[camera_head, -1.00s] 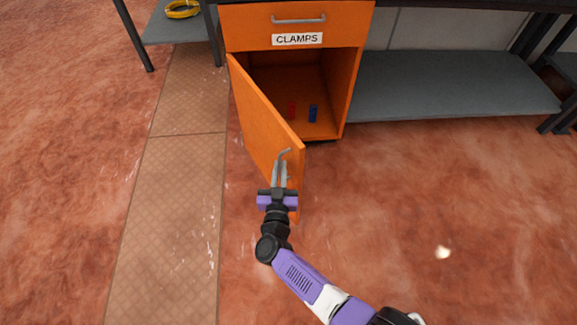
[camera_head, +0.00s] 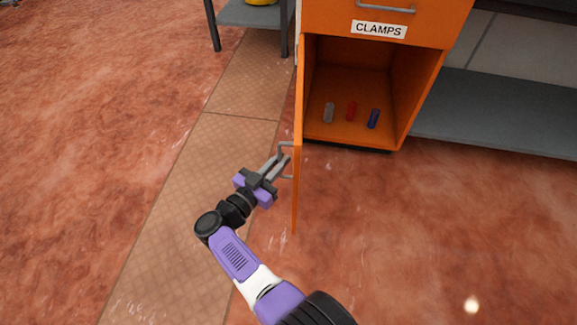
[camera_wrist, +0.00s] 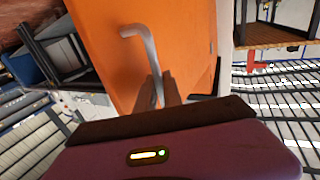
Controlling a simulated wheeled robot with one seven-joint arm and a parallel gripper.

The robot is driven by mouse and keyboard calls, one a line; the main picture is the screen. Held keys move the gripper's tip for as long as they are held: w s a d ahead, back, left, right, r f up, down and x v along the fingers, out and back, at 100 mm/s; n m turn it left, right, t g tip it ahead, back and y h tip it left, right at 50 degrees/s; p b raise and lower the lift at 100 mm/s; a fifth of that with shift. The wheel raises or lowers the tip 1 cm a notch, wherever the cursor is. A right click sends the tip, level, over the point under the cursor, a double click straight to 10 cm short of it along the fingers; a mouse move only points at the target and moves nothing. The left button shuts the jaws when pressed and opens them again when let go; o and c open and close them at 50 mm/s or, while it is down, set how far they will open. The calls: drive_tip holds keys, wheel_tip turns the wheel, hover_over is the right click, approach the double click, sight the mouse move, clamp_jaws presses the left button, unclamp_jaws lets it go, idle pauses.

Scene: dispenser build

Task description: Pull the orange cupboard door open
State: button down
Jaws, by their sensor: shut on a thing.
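The orange cupboard door (camera_head: 298,130) stands wide open in the head view, swung out to the left and seen nearly edge-on. Its grey bar handle (camera_head: 287,147) is on the door's left-facing side. My gripper (camera_head: 281,162) is at the handle, with its fingers shut on it. In the wrist view the fingers (camera_wrist: 166,90) close around the lower part of the handle (camera_wrist: 142,48), in front of the orange door face (camera_wrist: 185,40). The orange cupboard (camera_head: 425,95) is open to view inside. Part of the handle is hidden between the fingers.
Inside the cupboard lie a grey clamp (camera_head: 329,112), a red clamp (camera_head: 351,111) and a blue clamp (camera_head: 374,118). Above is a shut drawer labelled CLAMPS (camera_head: 379,29). A grey shelf (camera_head: 500,110) is at right. The floor left of the door is clear.

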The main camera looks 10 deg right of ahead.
drive_tip(key=shift+w+a+r, duration=0.1)
drive_tip(key=shift+w+a, duration=0.05)
drive_tip(key=shift+a, duration=0.15)
drive_tip(key=c, duration=1.8)
unclamp_jaws()
drive_tip(key=shift+p+v, duration=0.35)
drive_tip(key=shift+v, duration=3.5)
